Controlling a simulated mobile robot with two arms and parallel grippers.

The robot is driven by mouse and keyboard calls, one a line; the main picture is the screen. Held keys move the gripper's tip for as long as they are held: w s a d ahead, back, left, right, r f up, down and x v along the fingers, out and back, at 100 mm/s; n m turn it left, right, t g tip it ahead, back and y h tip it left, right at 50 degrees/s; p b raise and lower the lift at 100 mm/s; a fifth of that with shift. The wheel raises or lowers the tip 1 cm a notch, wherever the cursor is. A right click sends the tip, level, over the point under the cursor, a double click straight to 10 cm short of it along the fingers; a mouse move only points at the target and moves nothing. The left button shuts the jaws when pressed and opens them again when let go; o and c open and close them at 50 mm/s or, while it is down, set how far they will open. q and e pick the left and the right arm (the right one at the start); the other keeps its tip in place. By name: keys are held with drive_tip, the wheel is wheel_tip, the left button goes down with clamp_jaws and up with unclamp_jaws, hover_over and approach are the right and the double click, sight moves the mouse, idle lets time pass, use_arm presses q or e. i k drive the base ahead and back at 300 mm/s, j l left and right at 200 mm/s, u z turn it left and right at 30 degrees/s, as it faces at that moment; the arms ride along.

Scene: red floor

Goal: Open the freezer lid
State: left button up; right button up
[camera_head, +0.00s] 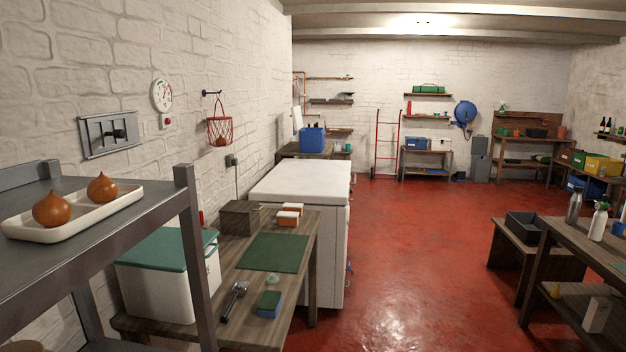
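A white chest freezer (322,222) stands against the left wall, just beyond a wooden table. Its flat white lid (302,178) looks shut and nothing lies on it. The freezer's front faces right, toward the open floor; the near part of its left side is hidden behind the table and the things on it. Neither of my grippers shows in the head view.
A wooden table (236,275) with a green mat (273,252) stands before the freezer. A grey shelf (95,262) with onions on a white tray fills the near left. A bench (585,240) stands at right. Red floor (415,255) between is clear.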

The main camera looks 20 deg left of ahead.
sight(316, 182)
drive_tip(key=i+l+u, duration=0.1)
drive_tip(key=i+u, duration=0.25)
drive_tip(key=i+l+u, duration=0.25)
drive_tip(key=i+u, duration=0.15)
drive_tip(key=i, duration=0.2)
drive_tip(key=i+l+u, duration=0.15)
drive_tip(key=i+l, duration=0.6)
drive_tip(key=i, duration=0.3)
drive_tip(key=i+l+u, duration=0.15)
drive_tip(key=i+l, duration=0.75)
drive_tip(key=i, duration=0.05)
